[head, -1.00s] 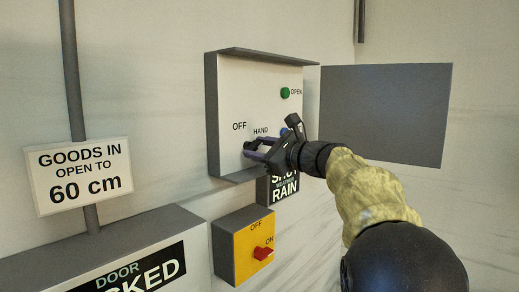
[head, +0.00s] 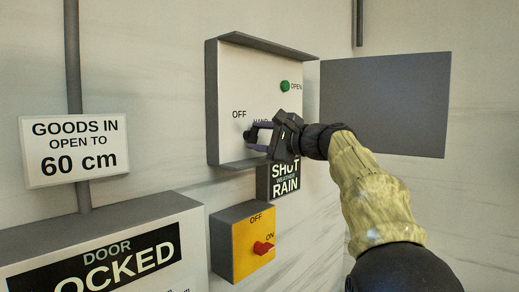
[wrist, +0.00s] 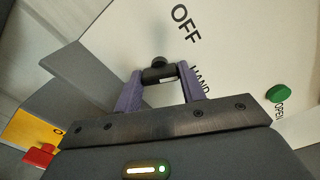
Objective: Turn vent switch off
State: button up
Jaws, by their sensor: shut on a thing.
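A black selector knob (head: 248,135) sits on the white face of a grey-edged control panel (head: 238,75), below the word OFF. The word HAND beside it is partly covered by my gripper (head: 256,136). My gripper's purple fingers are shut on the black knob. In the wrist view the knob (wrist: 159,63) shows at the fingertips (wrist: 160,75), with OFF and HAND printed nearby. No label reading "vent" is visible. The knob's exact pointing direction is hard to tell.
A green button (head: 285,86) marked OPEN is on the same panel. Below is a yellow box (head: 243,245) with a red switch (head: 262,248) turned toward ON. A grey flap (head: 385,105) stands to the right. A door box (head: 120,220) is lower left.

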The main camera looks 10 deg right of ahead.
jog(key=n+b, duration=0.2)
jog(key=n, duration=0.2)
jog(key=shift+f+n+b, duration=0.1)
jog(key=shift+n+b, duration=0.2)
dwell(0.4)
jog(key=o, duration=1)
jog(key=b+v, duration=0.5)
jog(key=v, duration=1.2)
jog(key=shift+s+d, duration=0.1)
